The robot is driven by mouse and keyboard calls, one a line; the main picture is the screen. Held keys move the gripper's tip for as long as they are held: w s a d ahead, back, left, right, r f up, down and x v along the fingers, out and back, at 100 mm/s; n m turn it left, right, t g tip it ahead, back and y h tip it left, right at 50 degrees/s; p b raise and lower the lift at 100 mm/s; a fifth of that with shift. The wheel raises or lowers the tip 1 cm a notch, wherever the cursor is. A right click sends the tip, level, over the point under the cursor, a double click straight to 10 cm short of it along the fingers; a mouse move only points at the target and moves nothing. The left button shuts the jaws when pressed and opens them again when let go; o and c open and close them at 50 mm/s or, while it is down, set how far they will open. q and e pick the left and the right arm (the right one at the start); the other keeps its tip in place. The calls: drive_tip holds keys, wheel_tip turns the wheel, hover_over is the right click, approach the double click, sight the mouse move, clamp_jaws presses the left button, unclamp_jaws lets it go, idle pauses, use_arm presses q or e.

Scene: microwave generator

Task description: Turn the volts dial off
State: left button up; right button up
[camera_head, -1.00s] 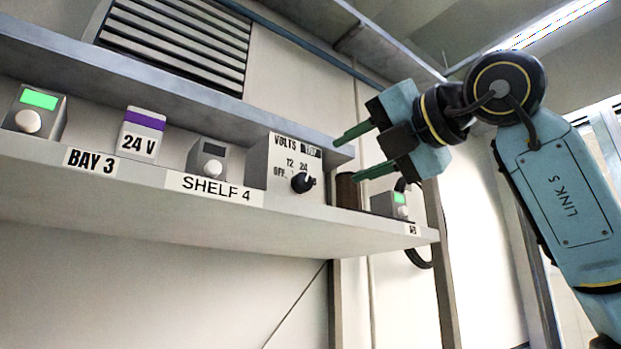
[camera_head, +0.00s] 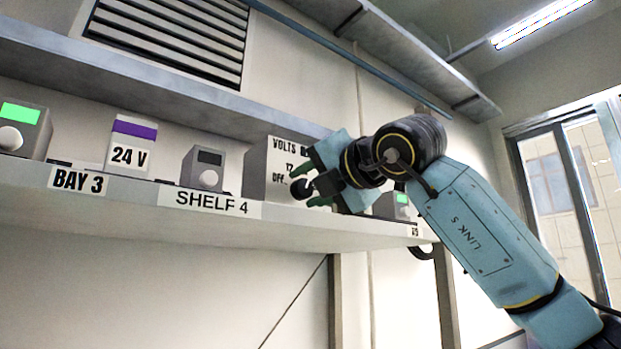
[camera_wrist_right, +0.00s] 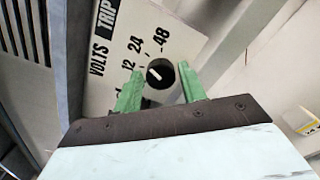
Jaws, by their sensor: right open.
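The volts box (camera_head: 258,170) is a grey unit with a white face on the shelf. It also shows in the right wrist view (camera_wrist_right: 108,75), marked VOLTS, TRIP, 12, 24 and 48. Its dial (camera_wrist_right: 160,74) is a round black knob with a white mark pointing to the picture's upper left, towards the 12 and 24 side; the exact setting is hard to tell. My right gripper (camera_head: 306,186) is open at the dial (camera_head: 301,189), its green fingers either side of the knob, with no clear contact. It hides part of the face in the head view. My left gripper is not in view.
A small grey box with a knob (camera_head: 204,169) stands left of the volts box, then a 24 V block (camera_head: 130,145) and a green-lit box (camera_head: 22,128). Another green-lit unit (camera_head: 390,206) is to the right. An upper shelf (camera_head: 150,72) runs above.

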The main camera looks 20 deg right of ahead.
drive_tip(key=c, duration=0.7)
drive_tip(key=n, duration=0.3)
drive_tip(key=shift+b, duration=0.3)
drive_tip(key=n, duration=0.3)
drive_tip(key=shift+n, duration=0.4)
drive_tip(key=n, duration=1)
drive_tip(key=shift+a+n+p, duration=0.1)
drive_tip(key=shift+n+p, duration=0.2)
drive_tip(key=shift+n, duration=0.1)
